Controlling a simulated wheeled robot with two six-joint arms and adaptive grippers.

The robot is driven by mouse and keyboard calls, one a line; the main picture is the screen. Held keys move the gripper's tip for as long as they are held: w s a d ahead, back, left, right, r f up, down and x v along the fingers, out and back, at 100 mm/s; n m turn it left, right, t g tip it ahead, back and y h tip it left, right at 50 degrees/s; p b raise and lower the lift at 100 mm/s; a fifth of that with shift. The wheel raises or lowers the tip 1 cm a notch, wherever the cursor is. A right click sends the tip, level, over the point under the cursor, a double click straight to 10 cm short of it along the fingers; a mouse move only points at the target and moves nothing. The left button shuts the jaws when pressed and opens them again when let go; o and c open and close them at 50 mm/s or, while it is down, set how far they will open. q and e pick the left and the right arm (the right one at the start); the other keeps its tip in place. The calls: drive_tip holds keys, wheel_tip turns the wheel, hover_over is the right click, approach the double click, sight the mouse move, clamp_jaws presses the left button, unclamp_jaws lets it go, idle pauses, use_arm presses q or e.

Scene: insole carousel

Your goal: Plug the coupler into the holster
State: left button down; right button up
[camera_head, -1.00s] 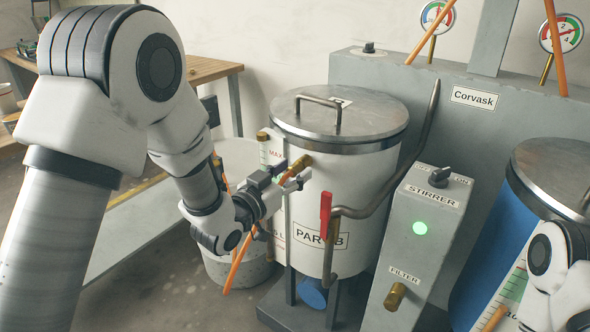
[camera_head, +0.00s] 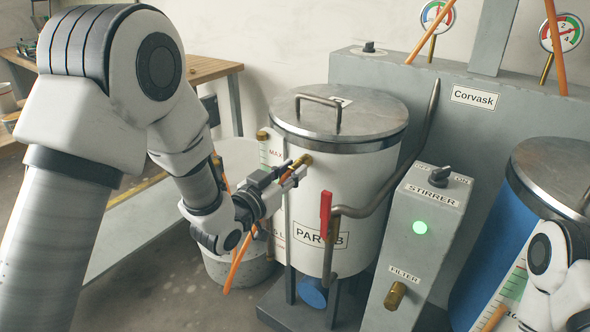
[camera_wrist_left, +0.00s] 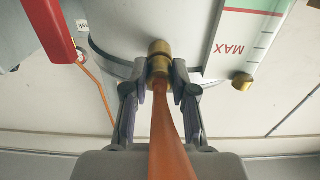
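The brass coupler (camera_head: 305,159) sits against the upper front of the white tank (camera_head: 343,200), with an orange hose (camera_head: 236,268) running down from it. In the left wrist view the coupler (camera_wrist_left: 160,58) lies between my fingertips, with the hose (camera_wrist_left: 170,140) coming back between the fingers. My left gripper (camera_head: 298,170) has its fingertips (camera_wrist_left: 160,85) close on both sides of the coupler and looks shut on it. I cannot clearly make out a holster. My right arm shows at the lower right; its gripper is out of view.
A gauge strip (camera_wrist_left: 250,35) marked MAX stands beside the coupler. A red-handled lever (camera_head: 326,214) and bent pipe are right of it. The grey stirrer box (camera_head: 415,250) has a brass filter fitting (camera_head: 395,296). A pale bucket (camera_head: 225,268) stands behind my left gripper.

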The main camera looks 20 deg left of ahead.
use_arm(q)
drive_tip(key=shift+s, duration=0.15)
drive_tip(key=shift+s+a, duration=0.2)
drive_tip(key=shift+s, duration=0.2)
drive_tip(key=shift+b+v, duration=0.45)
drive_tip(key=shift+v, duration=2)
wheel_tip(320, 180, up, 7)
drive_tip(key=p, duration=0.6)
hover_over(284, 177)
drive_tip(key=v, duration=0.4)
drive_tip(key=shift+w+d+r, duration=0.1)
drive_tip(key=shift+w, duration=0.05)
